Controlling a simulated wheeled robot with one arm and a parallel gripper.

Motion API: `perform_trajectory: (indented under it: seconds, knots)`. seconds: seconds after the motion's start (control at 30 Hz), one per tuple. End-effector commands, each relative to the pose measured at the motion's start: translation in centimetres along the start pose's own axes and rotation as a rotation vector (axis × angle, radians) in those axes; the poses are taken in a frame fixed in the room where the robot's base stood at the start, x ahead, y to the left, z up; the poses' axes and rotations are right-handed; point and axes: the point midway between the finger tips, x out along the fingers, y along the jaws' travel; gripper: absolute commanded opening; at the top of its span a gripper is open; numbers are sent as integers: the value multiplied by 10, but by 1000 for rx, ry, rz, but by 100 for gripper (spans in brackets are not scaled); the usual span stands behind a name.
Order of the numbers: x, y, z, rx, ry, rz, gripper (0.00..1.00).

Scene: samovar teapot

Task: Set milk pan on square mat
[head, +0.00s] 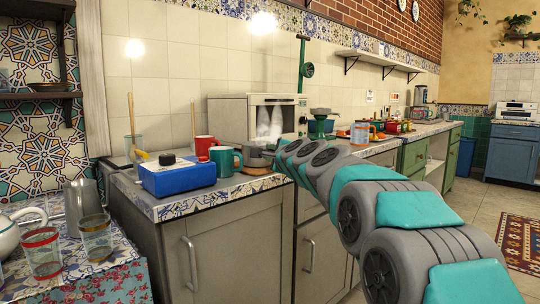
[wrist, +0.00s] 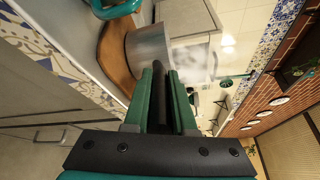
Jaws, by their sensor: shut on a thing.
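The milk pan (head: 258,156) is a small grey metal pan near the counter's front edge, left of my arm's end. In the wrist view its shiny side (wrist: 149,48) is just beyond my fingertips. My gripper (wrist: 161,72) is shut on its dark handle, which shows between the green fingers. A brown wooden board (wrist: 112,50) with a curved edge is under the pan; it also shows in the head view (head: 262,182). I cannot tell whether the pan touches it. I cannot make out a square mat for certain.
A teal mug (head: 223,161), a red mug (head: 205,146) and a blue box (head: 178,175) with a black knob stand left of the pan. A white oven (head: 270,116) stands behind. Glasses (head: 96,238) are on the lower surface at left. The tiled counter edge (head: 195,203) is clear.

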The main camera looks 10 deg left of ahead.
Motion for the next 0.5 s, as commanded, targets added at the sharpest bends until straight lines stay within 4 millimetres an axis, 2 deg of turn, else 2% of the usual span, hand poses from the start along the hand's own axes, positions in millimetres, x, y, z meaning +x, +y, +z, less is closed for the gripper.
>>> perform_trajectory:
  seconds: [0.1, 0.13, 0.3, 0.37, 0.5]
  knots:
    - [0, 3, -1, 0, 0, -2, 0]
    - [0, 2, -1, 0, 0, -1, 27]
    - [0, 2, -1, 0, 0, -1, 46]
    - [0, 2, -1, 0, 0, -1, 53]
    - [0, 2, -1, 0, 0, 0, 54]
